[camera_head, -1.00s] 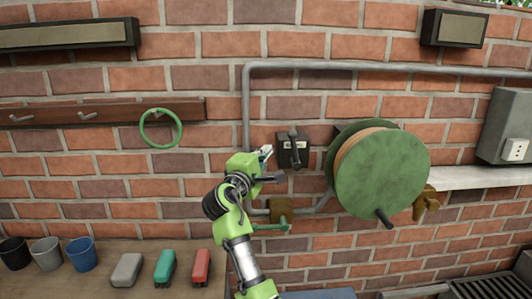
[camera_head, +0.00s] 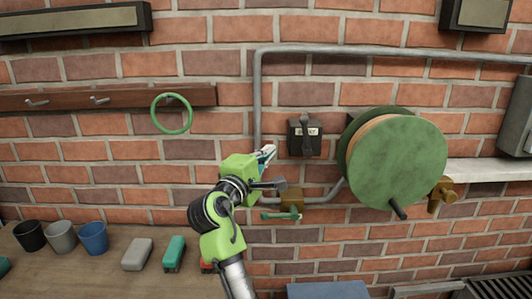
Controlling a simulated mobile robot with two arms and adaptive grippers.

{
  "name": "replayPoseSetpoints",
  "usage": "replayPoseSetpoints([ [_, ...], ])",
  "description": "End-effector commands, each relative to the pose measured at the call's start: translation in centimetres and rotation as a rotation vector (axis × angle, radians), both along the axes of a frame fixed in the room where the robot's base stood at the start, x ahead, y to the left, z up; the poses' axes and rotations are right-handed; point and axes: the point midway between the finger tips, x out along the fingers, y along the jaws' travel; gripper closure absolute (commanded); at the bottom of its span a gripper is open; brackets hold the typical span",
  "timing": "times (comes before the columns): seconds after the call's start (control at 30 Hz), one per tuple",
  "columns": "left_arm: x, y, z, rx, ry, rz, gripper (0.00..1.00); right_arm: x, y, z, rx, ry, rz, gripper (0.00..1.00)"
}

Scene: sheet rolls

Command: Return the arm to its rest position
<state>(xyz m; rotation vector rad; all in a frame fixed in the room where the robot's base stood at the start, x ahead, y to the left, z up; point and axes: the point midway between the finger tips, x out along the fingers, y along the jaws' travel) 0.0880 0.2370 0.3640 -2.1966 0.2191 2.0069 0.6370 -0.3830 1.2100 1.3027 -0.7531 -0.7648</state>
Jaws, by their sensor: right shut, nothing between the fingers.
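My right gripper (camera_head: 268,152) is at the end of the green and black arm that rises from the bottom middle of the head view. Its fingers are shut and hold nothing. It is in front of the brick wall, just left of the dark switch box (camera_head: 303,135) with its lever upright. My left gripper is not in view.
A green hose reel (camera_head: 399,162) is on the wall at right, with a brass valve (camera_head: 443,190) beside it. A green ring (camera_head: 172,113) hangs from the hook rail (camera_head: 120,97). Cups and blocks stand on the wooden bench (camera_head: 75,270). My arm partly hides the red block.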

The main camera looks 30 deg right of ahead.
Motion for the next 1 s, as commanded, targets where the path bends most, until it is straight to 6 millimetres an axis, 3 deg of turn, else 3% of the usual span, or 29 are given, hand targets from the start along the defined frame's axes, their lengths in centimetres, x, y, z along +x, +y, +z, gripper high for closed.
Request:
replayPoseSetpoints([
  [0.27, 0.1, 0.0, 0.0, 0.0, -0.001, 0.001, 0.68, 0.0, 0.0, -0.3, 0.005, 0.0, 0.002, 1.0],
  [0.37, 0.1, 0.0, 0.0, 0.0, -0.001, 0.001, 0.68, -0.3, -0.1, -2.5, 0.052, -0.001, 0.018, 1.0],
  [0.47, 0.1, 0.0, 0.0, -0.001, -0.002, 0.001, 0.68, -1.3, 0.0, -7.5, 0.165, -0.005, 0.054, 1.0],
  [0.67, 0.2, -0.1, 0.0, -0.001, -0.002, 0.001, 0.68, -6.4, 2.0, -21.5, 0.546, -0.004, 0.125, 1.0],
  [0.8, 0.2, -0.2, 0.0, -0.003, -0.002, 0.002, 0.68, -12.3, 4.9, -30.0, 0.836, 0.03, 0.125, 1.0],
  [0.9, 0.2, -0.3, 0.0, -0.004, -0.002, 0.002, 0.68, -17.1, 7.6, -34.6, 1.033, 0.069, 0.097, 1.0],
  [1.0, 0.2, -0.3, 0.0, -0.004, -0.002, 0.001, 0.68, -21.5, 10.0, -37.6, 1.188, 0.109, 0.056, 1.0],
])
